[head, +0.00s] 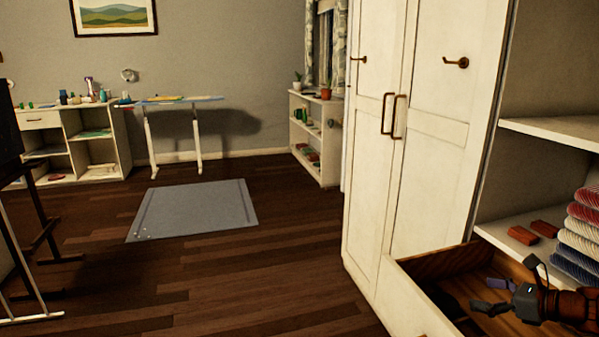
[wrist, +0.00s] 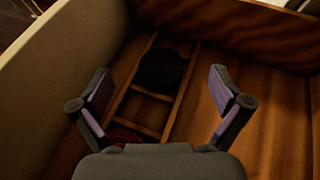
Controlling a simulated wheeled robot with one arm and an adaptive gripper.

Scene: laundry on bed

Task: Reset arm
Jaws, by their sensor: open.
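My gripper (head: 492,295) is at the lower right of the head view, over an open wooden drawer (head: 450,262) of the white wardrobe. In the wrist view my gripper (wrist: 160,95) is open, its two fingers wide apart with nothing between them. Below it the drawer's inside (wrist: 225,50) shows wooden dividers. A dark round item (wrist: 162,69) lies in one compartment, apart from the fingers. A reddish item (wrist: 125,134) shows partly behind the gripper's body.
The white wardrobe (head: 435,160) stands close at right. Its open shelf holds folded striped cloths (head: 580,235) and reddish-brown blocks (head: 533,232). A grey mat (head: 195,207) lies on the mostly clear wooden floor. An ironing board (head: 175,101) and low shelves (head: 318,140) stand farther back.

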